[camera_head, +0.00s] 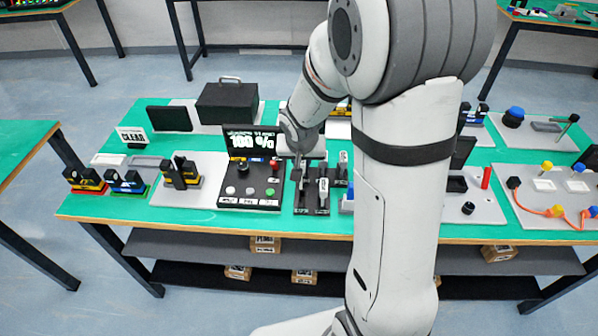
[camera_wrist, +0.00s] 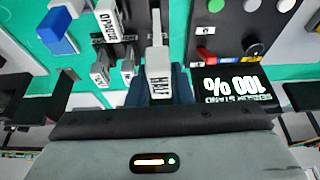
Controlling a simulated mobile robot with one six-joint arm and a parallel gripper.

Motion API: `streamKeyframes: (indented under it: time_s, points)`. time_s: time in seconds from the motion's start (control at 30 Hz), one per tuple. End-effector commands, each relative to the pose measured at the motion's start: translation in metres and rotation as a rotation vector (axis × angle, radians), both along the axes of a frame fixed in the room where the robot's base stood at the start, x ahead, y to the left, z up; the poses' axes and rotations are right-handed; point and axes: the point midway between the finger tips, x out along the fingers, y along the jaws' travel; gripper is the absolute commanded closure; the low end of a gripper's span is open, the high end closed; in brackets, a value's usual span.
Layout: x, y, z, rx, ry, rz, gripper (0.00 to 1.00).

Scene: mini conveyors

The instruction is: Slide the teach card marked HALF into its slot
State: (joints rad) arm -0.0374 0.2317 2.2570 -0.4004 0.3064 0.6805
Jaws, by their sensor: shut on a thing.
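The grey card marked HALF (camera_wrist: 158,88) is between the dark fingers of my gripper (camera_wrist: 160,75) in the wrist view. My gripper (camera_head: 297,172) is shut on it, over the left part of a black card rack (camera_head: 313,208) in the head view. Another grey card marked OPAQUE (camera_wrist: 108,20) stands in the rack beside it.
A black control panel (camera_head: 235,200) with buttons and a display reading 100 % (camera_wrist: 245,85) stands close beside my gripper. A blue block (camera_wrist: 57,30) is on the rack's other side. A black case (camera_head: 227,103) stands behind. Some green tabletop (camera_head: 110,205) is bare at the front left.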

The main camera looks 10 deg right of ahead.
Motion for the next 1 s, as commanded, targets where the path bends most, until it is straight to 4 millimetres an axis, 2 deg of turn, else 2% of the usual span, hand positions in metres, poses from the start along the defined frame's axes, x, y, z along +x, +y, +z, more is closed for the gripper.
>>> streamKeyframes:
  time_s: [0.67,1.0]
  points:
    - [-0.004,-0.001,-0.002,-0.002,-0.009,-0.029,1.00]
    - [-0.004,-0.002,-0.032,-0.003,-0.006,-0.030,1.00]
